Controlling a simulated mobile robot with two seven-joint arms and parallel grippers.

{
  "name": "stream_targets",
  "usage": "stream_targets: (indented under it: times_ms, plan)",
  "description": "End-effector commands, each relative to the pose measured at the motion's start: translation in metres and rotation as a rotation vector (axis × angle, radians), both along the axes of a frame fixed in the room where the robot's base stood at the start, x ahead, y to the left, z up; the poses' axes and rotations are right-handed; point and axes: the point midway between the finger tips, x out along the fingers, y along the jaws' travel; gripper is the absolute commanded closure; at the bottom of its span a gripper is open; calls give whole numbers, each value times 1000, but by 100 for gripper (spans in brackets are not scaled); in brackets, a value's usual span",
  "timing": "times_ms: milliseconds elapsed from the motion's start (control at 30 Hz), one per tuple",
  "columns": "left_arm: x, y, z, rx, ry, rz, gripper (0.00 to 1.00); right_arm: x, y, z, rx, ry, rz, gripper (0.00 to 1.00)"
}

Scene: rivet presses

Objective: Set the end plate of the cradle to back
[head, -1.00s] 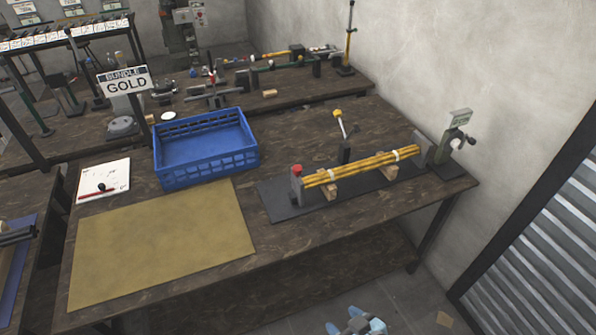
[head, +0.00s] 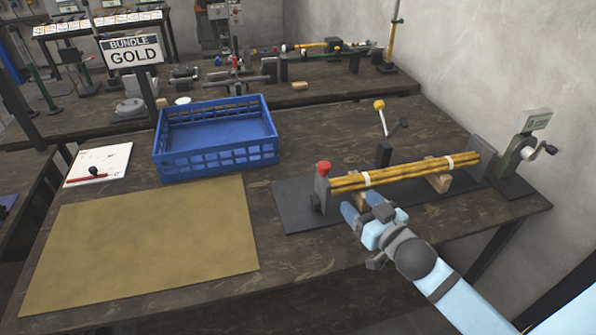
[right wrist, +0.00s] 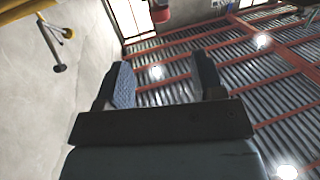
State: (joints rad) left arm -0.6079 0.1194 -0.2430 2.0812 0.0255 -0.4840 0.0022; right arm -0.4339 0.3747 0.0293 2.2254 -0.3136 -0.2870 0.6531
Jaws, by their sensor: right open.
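The cradle (head: 295,213) is a dark base on the bench. It carries yellow rods (head: 405,176) tied with white bands, resting on wooden blocks. A grey end plate (head: 322,192) with a red knob (head: 323,167) on top stands upright at the rods' left end. Another grey plate (head: 481,160) stands at their right end. My right gripper (head: 360,208) is open and empty in front of the cradle, near the left end plate. My left gripper is not in view.
A lever with a yellow knob (head: 379,104) stands behind the rods. A crank device (head: 519,155) stands at the right end. A blue crate (head: 217,165), a tan mat (head: 140,245) and a white sheet (head: 98,164) lie left. A wall borders the right.

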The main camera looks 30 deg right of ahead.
Motion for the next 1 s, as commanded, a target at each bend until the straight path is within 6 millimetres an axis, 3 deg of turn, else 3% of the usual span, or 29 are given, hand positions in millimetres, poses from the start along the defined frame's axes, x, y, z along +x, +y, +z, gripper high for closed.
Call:
stream_targets:
  times_ms: [67,267,800,1000]
  plan:
    - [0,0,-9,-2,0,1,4,2,-4,1,3,-24,-2,37]
    - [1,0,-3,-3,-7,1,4,14,-6,8,6,-41,-3,37]
    - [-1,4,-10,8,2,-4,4,113,-4,8,5,-40,-3,37]
    - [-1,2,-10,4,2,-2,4,136,-3,7,5,-38,-3,37]
